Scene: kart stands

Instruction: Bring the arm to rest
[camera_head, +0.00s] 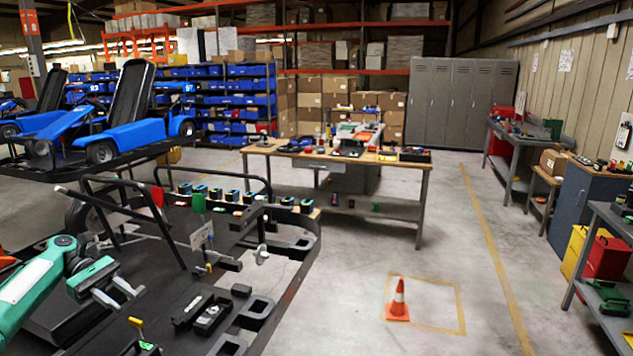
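My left arm (30,293), white and green, comes in from the left edge. It ends in my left gripper (122,296), which has a green body and grey fingers. The two fingers stand apart with a gap between them, and nothing shows between them. The gripper is over the left part of a dark kart stand (150,292), clear of the parts lying on it. I cannot tell its exact height above the surface. My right gripper is not in view.
Black parts (205,312) lie right of the gripper on the stand. A black tubular frame (165,220) rises behind it. A workbench (400,166) stands farther back. An orange cone (398,300) stands on otherwise open floor at right. Blue karts (130,130) are at back left.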

